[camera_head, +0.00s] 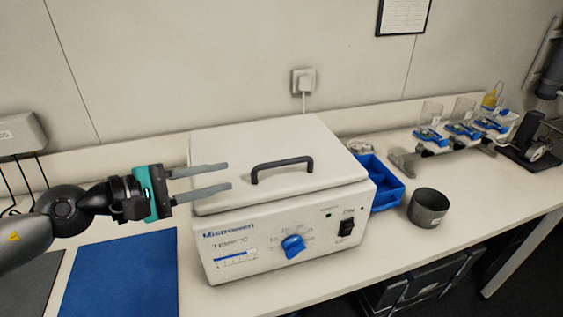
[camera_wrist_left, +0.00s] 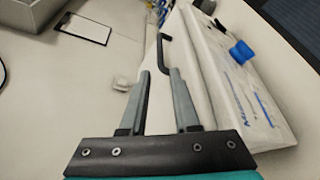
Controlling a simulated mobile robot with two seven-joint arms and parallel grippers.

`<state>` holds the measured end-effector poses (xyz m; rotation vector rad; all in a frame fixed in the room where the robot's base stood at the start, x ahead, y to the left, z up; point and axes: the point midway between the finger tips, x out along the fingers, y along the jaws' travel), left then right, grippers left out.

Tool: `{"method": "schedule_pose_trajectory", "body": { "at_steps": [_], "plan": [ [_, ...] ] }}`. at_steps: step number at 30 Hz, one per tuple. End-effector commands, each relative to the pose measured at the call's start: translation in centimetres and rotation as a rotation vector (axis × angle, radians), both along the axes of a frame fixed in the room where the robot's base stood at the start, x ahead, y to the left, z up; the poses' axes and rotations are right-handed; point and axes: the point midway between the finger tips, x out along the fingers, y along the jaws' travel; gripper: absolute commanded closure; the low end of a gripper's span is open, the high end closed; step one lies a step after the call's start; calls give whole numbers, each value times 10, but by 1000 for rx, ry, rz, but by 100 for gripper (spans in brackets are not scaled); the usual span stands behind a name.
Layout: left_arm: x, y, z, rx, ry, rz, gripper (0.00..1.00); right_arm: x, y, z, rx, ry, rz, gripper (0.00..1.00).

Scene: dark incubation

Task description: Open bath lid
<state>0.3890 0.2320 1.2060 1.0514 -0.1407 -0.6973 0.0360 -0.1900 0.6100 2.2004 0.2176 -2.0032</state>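The white water bath (camera_head: 265,245) stands on the bench with its lid (camera_head: 235,150) closed. A dark handle (camera_head: 282,164) arches over the lid's top. My left gripper (camera_head: 228,176) is open and empty at the left side of the lid, with its two fingers pointing right toward the handle. The fingers are apart from the handle. In the left wrist view, the handle (camera_wrist_left: 164,50) lies beyond the open fingertips (camera_wrist_left: 160,70), and the bath's front (camera_wrist_left: 240,85) is at the right. My right gripper is not in view.
A blue mat (camera_head: 120,275) lies on the bench at left. Right of the bath are a blue tray (camera_head: 388,190) and a dark round pot (camera_head: 428,207). A rack with beakers (camera_head: 445,145) stands farther right. A wall socket (camera_head: 303,80) is behind the bath.

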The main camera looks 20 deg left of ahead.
Motion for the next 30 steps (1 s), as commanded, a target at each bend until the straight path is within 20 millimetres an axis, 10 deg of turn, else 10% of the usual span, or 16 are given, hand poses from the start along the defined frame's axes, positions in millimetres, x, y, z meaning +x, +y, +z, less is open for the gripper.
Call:
{"method": "schedule_pose_trajectory", "body": {
  "at_steps": [30],
  "plan": [
    [50,-35,-10,-9,-1,8,70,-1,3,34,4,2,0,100]
  ]
}}
